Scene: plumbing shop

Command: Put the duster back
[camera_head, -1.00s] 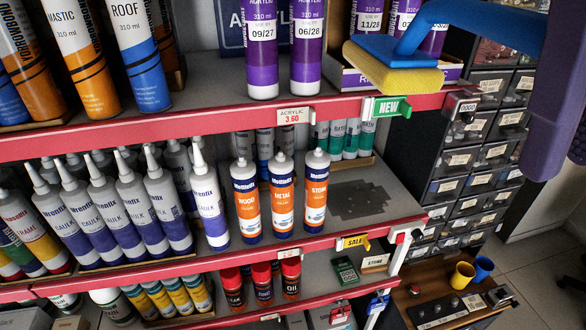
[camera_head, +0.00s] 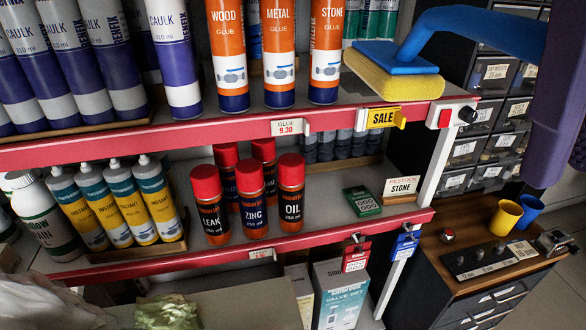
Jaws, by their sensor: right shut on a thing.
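The duster (camera_head: 395,72) has a yellow pad under a blue plate and a curved blue handle. It shows at the upper right, at the right end of the shelf with the glue bottles. I cannot tell whether its pad touches that shelf. My right gripper (camera_head: 552,65), purple and partly cut off at the right edge, is shut on the handle. Its fingertips are not clearly visible. My left gripper is out of view.
The glue shelf (camera_head: 225,128) has a red front edge. Below it, red-capped cans (camera_head: 251,200) and a green card box (camera_head: 362,201) stand on a lower shelf. A wooden-topped cabinet (camera_head: 450,255) with yellow (camera_head: 505,217) and blue cups is at right.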

